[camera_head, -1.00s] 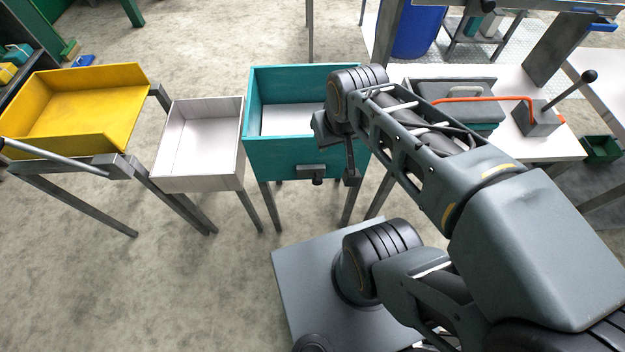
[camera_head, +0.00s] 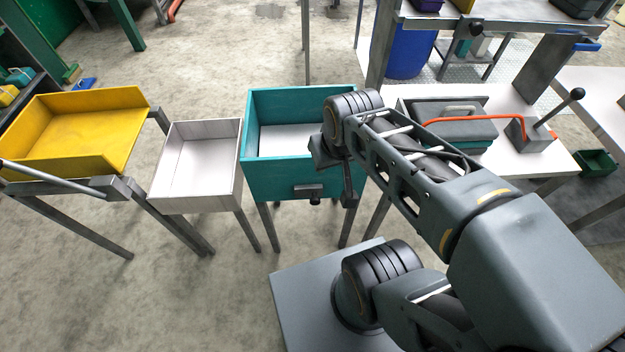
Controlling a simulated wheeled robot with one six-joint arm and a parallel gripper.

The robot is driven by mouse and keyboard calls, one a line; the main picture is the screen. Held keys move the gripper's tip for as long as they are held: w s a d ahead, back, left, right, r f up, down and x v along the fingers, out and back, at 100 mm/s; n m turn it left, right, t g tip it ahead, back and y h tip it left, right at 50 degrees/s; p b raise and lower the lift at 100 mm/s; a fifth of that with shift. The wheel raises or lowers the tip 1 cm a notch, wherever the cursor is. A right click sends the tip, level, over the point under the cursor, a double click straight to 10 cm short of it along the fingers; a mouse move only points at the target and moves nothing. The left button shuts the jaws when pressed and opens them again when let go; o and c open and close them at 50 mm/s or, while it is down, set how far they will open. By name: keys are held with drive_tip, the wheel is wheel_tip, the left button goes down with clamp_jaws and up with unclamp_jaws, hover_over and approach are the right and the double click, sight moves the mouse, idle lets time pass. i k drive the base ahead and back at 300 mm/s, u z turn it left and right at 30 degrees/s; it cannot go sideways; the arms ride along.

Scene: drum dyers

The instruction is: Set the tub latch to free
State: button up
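A teal open-topped tub (camera_head: 268,178) stands on legs in the middle of the view, with a pale inside. On its front wall is a small dark latch-like fitting (camera_head: 308,191), a horizontal bar with a short knob below it. I cannot read its setting. My gripper (camera_head: 348,199) hangs at the end of my arm in front of the tub's right part, to the right of the fitting and apart from it in the picture. Its fingers are small and dark, and I cannot tell whether they are open. My arm hides the tub's right side.
A white open box (camera_head: 160,203) and a yellow tray (camera_head: 75,135) stand to the left of the tub. At right, a white bench (camera_head: 555,157) bears a grey case (camera_head: 455,125), an orange hose and a lever (camera_head: 560,107). The floor (camera_head: 190,300) at front left is clear.

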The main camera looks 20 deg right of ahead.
sight(314, 201)
drive_tip(key=z, duration=2.4)
drive_tip(key=k, duration=1.15)
drive_tip(key=u, duration=2.15)
